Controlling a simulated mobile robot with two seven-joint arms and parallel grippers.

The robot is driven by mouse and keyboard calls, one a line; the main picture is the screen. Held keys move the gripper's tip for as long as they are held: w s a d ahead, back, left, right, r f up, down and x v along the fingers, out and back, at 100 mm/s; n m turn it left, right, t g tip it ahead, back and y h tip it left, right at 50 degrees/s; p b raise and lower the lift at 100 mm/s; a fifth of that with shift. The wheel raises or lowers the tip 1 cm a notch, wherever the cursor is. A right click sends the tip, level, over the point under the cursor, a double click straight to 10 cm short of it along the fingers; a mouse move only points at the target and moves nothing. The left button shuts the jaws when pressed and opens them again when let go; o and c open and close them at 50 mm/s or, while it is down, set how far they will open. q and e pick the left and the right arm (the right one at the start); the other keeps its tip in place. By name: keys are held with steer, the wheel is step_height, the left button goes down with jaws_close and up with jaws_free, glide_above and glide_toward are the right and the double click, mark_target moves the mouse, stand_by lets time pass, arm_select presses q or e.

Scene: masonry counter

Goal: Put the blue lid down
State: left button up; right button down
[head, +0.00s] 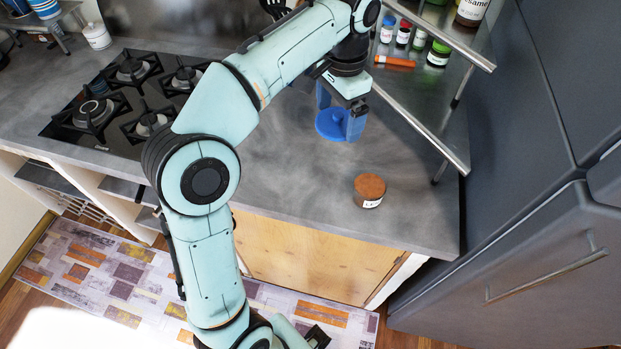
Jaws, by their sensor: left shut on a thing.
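The blue lid (329,127) is a round blue disc with a raised middle, in the middle right of the head view, over the grey counter (290,165). My left gripper (339,114) points down from above and is shut on the lid, with its blue fingers on either side of the lid's raised middle. The fingers and the gripper body hide part of the lid. I cannot tell whether the lid touches the counter or hangs just above it.
A small jar with a brown top (369,190) stands near the counter's front edge. A metal shelf rack (425,115) with several jars and an orange tube (394,61) is at right. A gas hob (125,100) is at left. Counter between hob and jar is clear.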

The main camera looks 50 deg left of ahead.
arm_select(q)
steer(key=s+a+f+n, duration=0.2)
steer(key=s+a+f, duration=0.1)
steer(key=s+a, duration=0.15)
steer(key=b, duration=0.4)
glide_above(306, 184)
step_height(306, 184, down, 14)
steer(key=shift+f, duration=2.8)
arm_select(e)
steer(key=shift+s+f, duration=0.4)
steer(key=shift+f, duration=0.4)
steer(key=shift+s+f, duration=0.35)
steer(key=shift+f, duration=0.5)
steer(key=shift+s+f, duration=0.4)
steer(key=shift+f, duration=0.4)
arm_select(q)
steer(key=shift+f, duration=0.15)
steer(key=o, duration=0.6)
arm_select(e)
steer(key=shift+f, duration=0.1)
